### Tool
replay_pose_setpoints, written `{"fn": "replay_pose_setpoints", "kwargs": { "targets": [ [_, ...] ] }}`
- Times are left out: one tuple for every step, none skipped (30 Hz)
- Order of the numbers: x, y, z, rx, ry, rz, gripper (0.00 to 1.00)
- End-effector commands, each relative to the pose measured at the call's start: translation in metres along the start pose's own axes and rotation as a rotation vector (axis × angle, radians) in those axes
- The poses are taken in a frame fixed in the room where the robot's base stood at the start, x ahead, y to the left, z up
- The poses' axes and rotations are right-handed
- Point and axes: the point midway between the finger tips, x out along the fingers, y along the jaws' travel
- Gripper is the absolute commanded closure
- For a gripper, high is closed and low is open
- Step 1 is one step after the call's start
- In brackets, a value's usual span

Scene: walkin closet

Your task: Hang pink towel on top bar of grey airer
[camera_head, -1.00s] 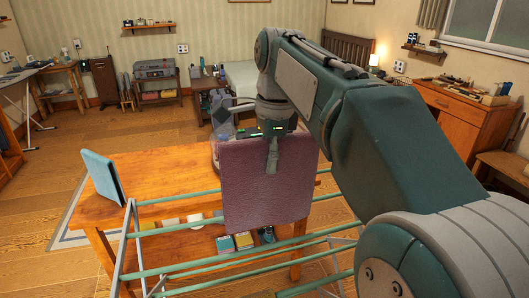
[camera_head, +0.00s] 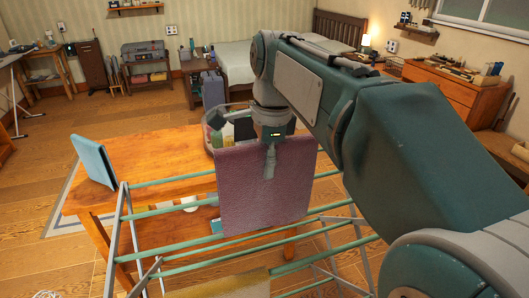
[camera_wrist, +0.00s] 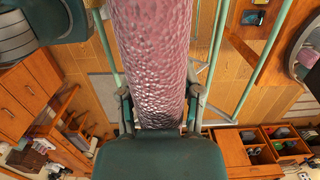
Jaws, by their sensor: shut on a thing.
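The pink towel (camera_head: 262,195) hangs as a flat sheet from my gripper (camera_head: 269,160) in the head view. My gripper is shut on its upper part. The wrist view shows the towel (camera_wrist: 152,60) running between the two fingers of my gripper (camera_wrist: 158,112). The airer (camera_head: 172,183) has green bars and grey legs, and stands below and around the towel in the picture. The towel hides parts of several bars. I cannot tell whether it touches any bar.
A wooden table (camera_head: 160,150) stands behind the airer. A basket with bottles (camera_head: 235,125) is behind the towel. A yellowish cloth (camera_head: 230,286) lies low at the front. Floor is open at the left.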

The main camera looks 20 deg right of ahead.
Motion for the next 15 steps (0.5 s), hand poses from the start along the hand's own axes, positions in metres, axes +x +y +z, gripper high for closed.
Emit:
{"fn": "replay_pose_setpoints", "kwargs": {
  "targets": [
    [0.003, 0.000, 0.000, 0.000, 0.000, 0.001, 1.00],
    [0.005, 0.000, -0.001, 0.000, 0.000, 0.001, 1.00],
    [0.008, 0.000, -0.001, 0.000, 0.000, 0.000, 1.00],
    [0.010, 0.000, -0.001, 0.000, 0.000, 0.000, 1.00],
    [0.012, 0.000, -0.001, 0.000, 0.000, 0.001, 1.00],
    [0.015, 0.000, -0.001, 0.000, 0.000, 0.001, 1.00],
    [0.017, 0.000, -0.002, 0.000, 0.000, 0.001, 1.00],
    [0.019, 0.000, -0.002, 0.000, 0.000, 0.000, 1.00],
    [0.022, 0.000, -0.002, 0.000, 0.000, 0.000, 1.00],
    [0.024, 0.000, -0.002, 0.000, 0.000, 0.000, 1.00],
    [0.026, 0.000, -0.003, 0.000, 0.000, 0.001, 1.00],
    [0.029, 0.000, -0.003, 0.000, 0.000, 0.001, 1.00],
    [0.031, 0.000, -0.003, 0.000, 0.000, 0.000, 1.00],
    [0.033, 0.000, -0.003, 0.000, 0.000, 0.000, 1.00],
    [0.035, 0.000, -0.003, 0.000, 0.000, 0.001, 1.00]
  ]
}}
